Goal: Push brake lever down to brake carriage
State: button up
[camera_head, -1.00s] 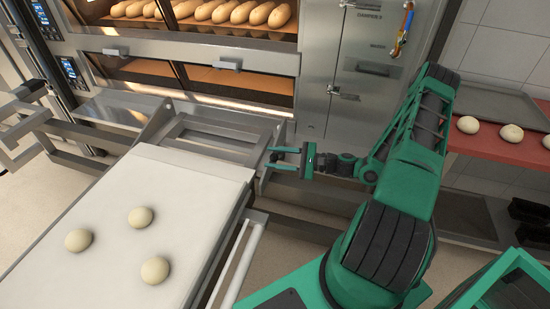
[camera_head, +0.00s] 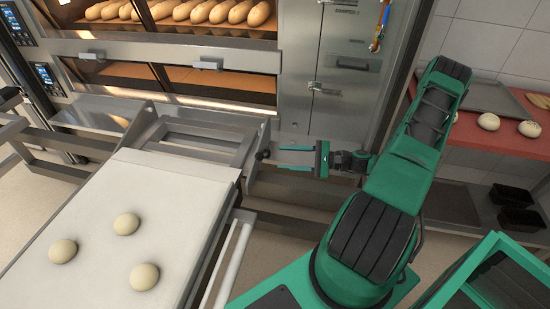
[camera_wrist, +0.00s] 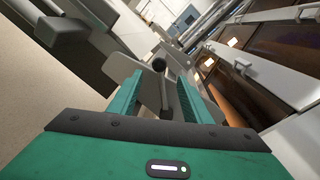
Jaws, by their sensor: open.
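The brake lever ends in a small black ball knob (camera_head: 262,154) at the side of the loading carriage (camera_head: 205,180). The carriage has a pale flat top and stands in front of the oven. My gripper (camera_head: 282,158) is open and empty just right of the knob, at about its height. In the wrist view, the knob (camera_wrist: 159,65) and its grey plate lie between and beyond the two green fingers of my gripper (camera_wrist: 160,92). I cannot tell whether a finger touches the lever.
Several dough balls (camera_head: 145,276) lie on the carriage top. The deck oven (camera_head: 230,85) with loaves stands behind. A steel cabinet door (camera_head: 340,85) is behind my gripper. A red shelf (camera_head: 475,145) with a grey tray and dough balls is at the right.

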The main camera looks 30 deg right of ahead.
jog(key=shift+s+d, duration=0.2)
jog(key=shift+d, duration=0.05)
jog(key=c, duration=0.8)
jog(key=shift+w+a+r+n+g, duration=0.1)
jog(key=shift+r+n+g, duration=0.05)
jog(key=shift+n+g, duration=0.5)
grip_shut()
jog(key=w+d+r+n+g+h, duration=0.15)
jog(key=r+n+g+h, duration=0.25)
jog(key=r+n, duration=0.55)
jog(key=w+d+r+n+g+h, duration=0.1)
jog(key=w+r+n+g+h, duration=0.3)
jog(key=n, duration=1)
jog(key=a+f, duration=0.7)
jog(key=f, duration=0.3)
jog(key=shift+w+a+t, duration=0.2)
jog(key=shift+w+t, duration=0.15)
jog(key=shift+w, duration=0.1)
